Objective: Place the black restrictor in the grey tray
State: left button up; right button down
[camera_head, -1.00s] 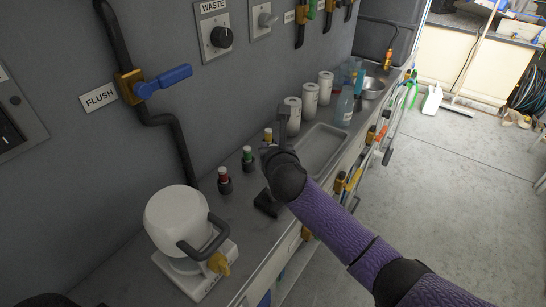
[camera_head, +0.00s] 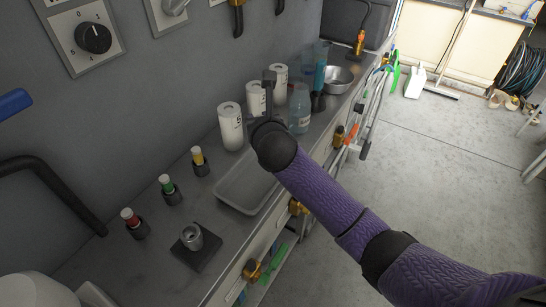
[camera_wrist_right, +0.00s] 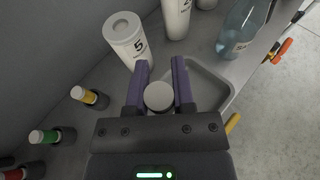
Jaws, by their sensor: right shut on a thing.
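My right gripper (camera_head: 264,116) is above the far part of the grey tray (camera_head: 238,205), in front of the white canisters. In the right wrist view its two purple fingers (camera_wrist_right: 160,75) are shut on a round piece (camera_wrist_right: 158,96) with a light grey top. I take this piece to be the black restrictor; its sides are mostly hidden. The tray (camera_wrist_right: 214,84) shows beneath and to the right of the fingers, with its visible floor empty. The arm covers part of the tray in the head view. My left gripper is not in view.
A metal cup-like piece (camera_head: 191,237) sits on a black pad (camera_head: 207,258). White canisters (camera_head: 230,127) and a clear bottle (camera_head: 299,110) stand behind the tray.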

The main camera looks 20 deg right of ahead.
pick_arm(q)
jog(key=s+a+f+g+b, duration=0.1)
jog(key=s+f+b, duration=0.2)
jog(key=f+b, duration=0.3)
pick_arm(e)
jog(key=f, duration=1)
jog(key=shift+s+a, duration=0.15)
jog(key=shift+a, duration=0.05)
jog(key=shift+r, duration=0.25)
jog(key=shift+f, duration=0.1)
jog(key=shift+c, duration=2.3)
grip_release()
jog(key=shift+p, duration=0.3)
pick_arm(q)
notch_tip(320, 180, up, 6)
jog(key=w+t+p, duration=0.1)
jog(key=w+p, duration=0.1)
jog(key=p, duration=0.4)
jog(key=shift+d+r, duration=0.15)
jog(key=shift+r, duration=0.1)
pick_arm(e)
jog(key=v, duration=1.2)
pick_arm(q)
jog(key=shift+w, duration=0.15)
pick_arm(e)
jog(key=shift+d, duration=0.1)
